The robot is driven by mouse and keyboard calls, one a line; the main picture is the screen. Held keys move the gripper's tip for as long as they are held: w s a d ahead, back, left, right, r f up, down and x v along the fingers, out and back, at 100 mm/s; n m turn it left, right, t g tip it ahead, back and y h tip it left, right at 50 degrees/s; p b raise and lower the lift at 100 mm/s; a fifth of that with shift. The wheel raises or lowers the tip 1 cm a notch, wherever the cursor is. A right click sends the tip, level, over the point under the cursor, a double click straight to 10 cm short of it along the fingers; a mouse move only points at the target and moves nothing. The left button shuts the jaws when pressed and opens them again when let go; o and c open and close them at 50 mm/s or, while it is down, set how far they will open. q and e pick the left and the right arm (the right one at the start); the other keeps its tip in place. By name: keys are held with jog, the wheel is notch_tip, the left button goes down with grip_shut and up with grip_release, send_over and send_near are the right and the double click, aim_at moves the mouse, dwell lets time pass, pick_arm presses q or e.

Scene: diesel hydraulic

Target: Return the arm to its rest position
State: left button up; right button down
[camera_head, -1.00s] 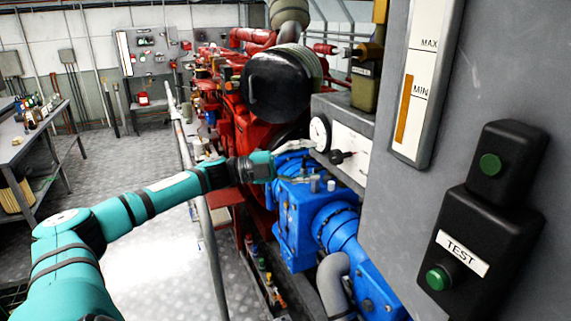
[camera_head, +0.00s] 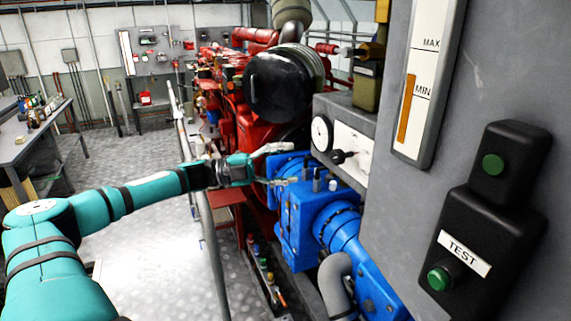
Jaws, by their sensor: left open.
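My left arm comes in from the left as a teal arm with dark bands. My left gripper (camera_head: 279,166) is open, its grey fingers spread and pointing right. It is above and at the left edge of the blue pump housing (camera_head: 303,220), left of the gauge panel. I see nothing between its fingers. Whether a finger touches the blue housing I cannot tell. My right gripper is not in view.
A red engine (camera_head: 240,120) with a black cylinder (camera_head: 284,84) stands behind. A grey cabinet with a TEST box (camera_head: 464,253) fills the right. A gauge (camera_head: 321,133) and black knob (camera_head: 340,156) are near the gripper. A grey railing (camera_head: 211,250) runs below my arm. Floor is free at left.

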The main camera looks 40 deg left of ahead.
pick_arm(q)
jog(key=shift+f, duration=0.1)
dwell(0.4)
jog(key=s+d+f+n+y, duration=0.2)
jog(key=f+n+y, duration=0.25)
jog(key=f, duration=0.45)
jog(key=s+d+f+n+y, duration=0.1)
jog(key=d+f+n+y, duration=0.3)
jog(key=f, duration=0.6)
jog(key=s+d+f+n+y, duration=0.1)
jog(key=s+f+n+y, duration=0.1)
jog(key=f+n+y, duration=0.5)
jog(key=s+d+f+n+g+h, duration=0.1)
jog(key=s+d+f+n+g, duration=0.3)
jog(key=s+d, duration=0.6)
jog(key=s+d+f+n+g+h, duration=0.1)
jog(key=s+d+f+n+g, duration=0.1)
jog(key=s+d+f+g, duration=0.55)
jog(key=s+d+f+b, duration=0.1)
jog(key=s+f, duration=0.1)
jog(key=f, duration=1)
jog(key=s+f+b, duration=0.1)
jog(key=s+f, duration=0.2)
jog(key=f, duration=0.9)
jog(key=s+a+f+g+b, duration=0.1)
jog(key=s+a+f+b, duration=0.1)
jog(key=s+f, duration=1.5)
notch_tip(320, 180, down, 3)
jog(key=shift+a+r, duration=0.2)
jog(key=shift+a, duration=0.35)
